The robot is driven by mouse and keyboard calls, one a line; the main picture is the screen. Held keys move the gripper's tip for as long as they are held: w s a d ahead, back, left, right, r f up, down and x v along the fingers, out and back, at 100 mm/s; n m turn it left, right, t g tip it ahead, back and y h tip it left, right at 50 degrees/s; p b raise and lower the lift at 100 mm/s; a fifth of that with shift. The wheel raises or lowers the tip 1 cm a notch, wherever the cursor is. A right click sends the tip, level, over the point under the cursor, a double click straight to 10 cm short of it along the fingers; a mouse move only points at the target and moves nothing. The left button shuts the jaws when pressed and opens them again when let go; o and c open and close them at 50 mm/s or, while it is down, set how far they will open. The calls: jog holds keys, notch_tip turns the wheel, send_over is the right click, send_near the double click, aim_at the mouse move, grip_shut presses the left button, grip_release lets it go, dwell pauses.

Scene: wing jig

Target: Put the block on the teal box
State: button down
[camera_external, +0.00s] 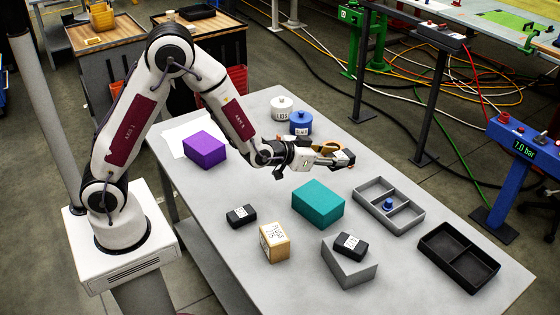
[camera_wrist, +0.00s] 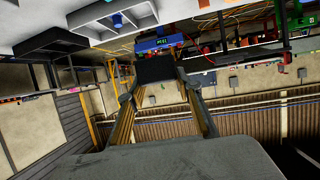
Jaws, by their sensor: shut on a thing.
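The teal box (camera_external: 318,205) stands on the grey table near its middle, with its flat top bare. My gripper (camera_external: 338,160) is in the air above and behind the teal box, pointing to the right. It is shut on a dark block (camera_wrist: 155,68), which shows between the fingertips in the wrist view. The fingers partly hide the block in the external view. A black block with a white label (camera_external: 241,216) lies on the table left of the teal box. Another black labelled block (camera_external: 350,247) rests on a grey angled piece (camera_external: 347,273).
A purple box (camera_external: 205,149) is at the left. White (camera_external: 281,109) and blue (camera_external: 301,124) lidded pots stand behind. A grey divided tray (camera_external: 408,219) holding a blue part and a black tray (camera_external: 458,258) lie at right. A tan labelled block (camera_external: 274,243) stands in front.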

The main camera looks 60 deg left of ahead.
jog(key=shift+s+d+r, duration=0.65)
jog(key=shift+s+d, duration=0.25)
jog(key=shift+s, duration=0.05)
jog(key=shift+s+a+f+n+y, duration=0.25)
jog(key=shift+s+a+n+y, duration=0.1)
jog(key=shift+s+a, duration=0.15)
jog(key=shift+s+a+f+n+y, duration=0.25)
jog(key=shift+s+a+y, duration=0.1)
jog(key=shift+a, duration=0.25)
send_over(321, 195)
jog(key=shift+f, duration=2.9)
jog(key=shift+f, duration=2.1)
jog(key=shift+f, duration=0.15)
